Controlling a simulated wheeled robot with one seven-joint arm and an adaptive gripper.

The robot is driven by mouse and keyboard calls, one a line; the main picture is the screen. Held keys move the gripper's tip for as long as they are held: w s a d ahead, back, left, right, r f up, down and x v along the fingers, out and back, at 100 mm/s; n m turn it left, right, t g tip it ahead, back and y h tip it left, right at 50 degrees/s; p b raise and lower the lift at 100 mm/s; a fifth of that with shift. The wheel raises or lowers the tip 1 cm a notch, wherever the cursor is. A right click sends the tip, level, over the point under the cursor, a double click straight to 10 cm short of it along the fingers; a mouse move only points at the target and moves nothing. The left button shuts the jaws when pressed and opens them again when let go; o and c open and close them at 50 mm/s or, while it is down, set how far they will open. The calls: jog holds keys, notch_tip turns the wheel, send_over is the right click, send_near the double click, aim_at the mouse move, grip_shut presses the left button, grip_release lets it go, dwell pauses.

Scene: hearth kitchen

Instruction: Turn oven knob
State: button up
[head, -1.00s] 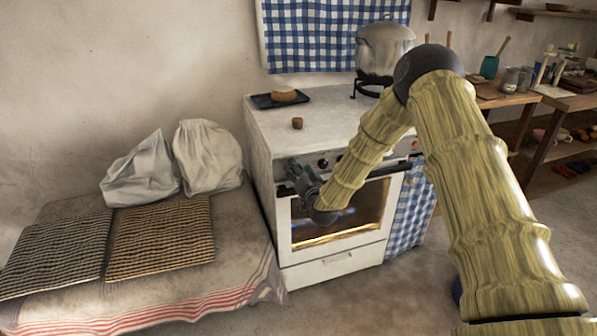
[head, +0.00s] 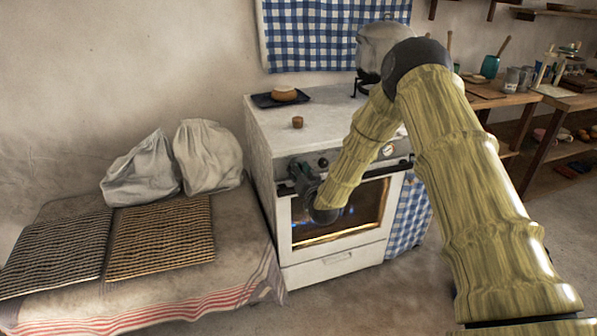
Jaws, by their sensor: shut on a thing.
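The white oven (head: 300,264) stands against the wall, with a dark control panel along the top of its front. My gripper (head: 297,168) is at the left end of this panel, shut on an oven knob there. The gripper hides that knob, so its angle cannot be told. A second dark knob (head: 323,162) shows just right of the gripper, apart from it. The oven door's window (head: 365,205) shows small blue flames and an orange glow inside. My forearm covers the middle of the panel.
A pot (head: 378,48) stands on the stove top, partly behind my arm. A dark tray (head: 262,101) with a round loaf (head: 284,94) and a small brown cup (head: 297,122) are also there. A cloth-covered bench (head: 200,285) with sacks stands left. Floor shows at lower right.

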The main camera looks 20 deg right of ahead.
jog(key=n+b, duration=0.1)
jog(key=n, duration=0.4)
jog(key=shift+a+f+n, duration=0.1)
jog(key=shift+n, duration=0.2)
jog(key=n+b, duration=0.1)
jog(key=n, duration=0.4)
jog(key=shift+n+b, duration=0.4)
jog(key=o, duration=1)
jog(key=shift+o, duration=0.2)
jog(key=shift+s, duration=0.1)
jog(key=s, duration=1.2)
